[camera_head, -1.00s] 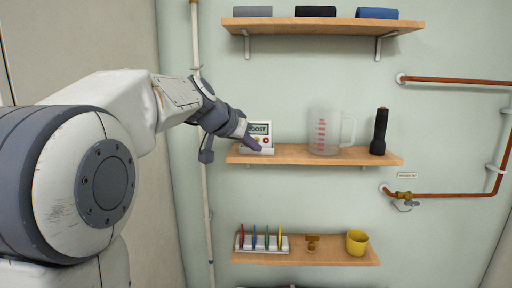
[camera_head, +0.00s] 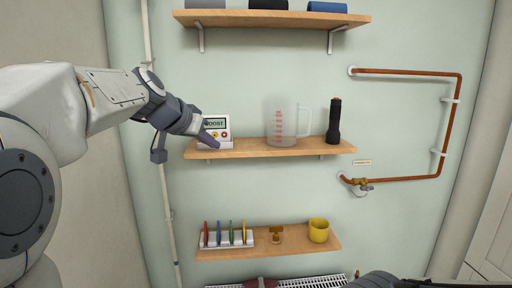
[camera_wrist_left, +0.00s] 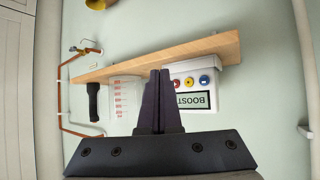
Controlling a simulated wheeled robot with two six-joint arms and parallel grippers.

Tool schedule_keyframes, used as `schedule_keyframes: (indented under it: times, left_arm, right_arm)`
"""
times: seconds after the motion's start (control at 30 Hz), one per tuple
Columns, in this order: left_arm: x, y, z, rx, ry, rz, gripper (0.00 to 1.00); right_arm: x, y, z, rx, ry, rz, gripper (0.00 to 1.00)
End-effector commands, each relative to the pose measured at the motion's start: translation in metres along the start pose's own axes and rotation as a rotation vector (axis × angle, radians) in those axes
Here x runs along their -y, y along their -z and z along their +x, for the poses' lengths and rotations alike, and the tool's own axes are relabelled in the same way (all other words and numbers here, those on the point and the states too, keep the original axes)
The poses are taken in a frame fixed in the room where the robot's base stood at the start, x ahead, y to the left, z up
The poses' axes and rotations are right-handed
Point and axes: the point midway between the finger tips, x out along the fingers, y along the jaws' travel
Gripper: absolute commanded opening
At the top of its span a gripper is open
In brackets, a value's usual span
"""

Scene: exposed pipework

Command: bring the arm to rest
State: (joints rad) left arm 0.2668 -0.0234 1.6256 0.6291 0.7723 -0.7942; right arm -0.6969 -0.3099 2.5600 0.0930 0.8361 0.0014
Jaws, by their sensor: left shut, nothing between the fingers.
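My left gripper (camera_head: 209,139) is shut and empty, with its fingers pointing at the lower left part of a white box (camera_head: 222,125). The box has a display reading BOOST and coloured buttons, and stands at the left end of the middle shelf (camera_head: 275,149). In the left wrist view, the shut fingers (camera_wrist_left: 159,78) lie beside the box's buttons (camera_wrist_left: 190,81) and hide part of the box's edge. I cannot tell whether the fingertips touch it. My right gripper cannot be made out.
A clear measuring jug (camera_head: 282,124) and a black flashlight (camera_head: 334,120) stand on the same shelf. The shelf below holds a rack of coloured items (camera_head: 228,240) and a yellow mug (camera_head: 318,230). A copper pipe (camera_head: 455,115) with a valve is at right.

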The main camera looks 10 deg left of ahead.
Motion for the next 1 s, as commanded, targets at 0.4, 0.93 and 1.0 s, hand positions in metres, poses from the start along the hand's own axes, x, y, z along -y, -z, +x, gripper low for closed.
schedule_keyframes:
  times: [0.4, 0.93, 1.0]
  left_arm:
    - [-0.182, -0.163, 0.022, 0.411, -0.24, 0.043, 0.0]
    - [-0.251, -0.402, -0.064, 0.891, -0.244, 0.318, 0.0]
    - [-0.251, -0.404, -0.065, 0.894, -0.242, 0.321, 0.0]
  right_arm:
    - [0.0, 0.0, 0.003, 0.0, 0.0, 0.0, 0.83]
    - [0.0, 0.0, 0.006, 0.0, 0.0, 0.0, 0.83]
    - [-0.001, 0.0, 0.006, 0.0, 0.0, 0.0, 0.83]
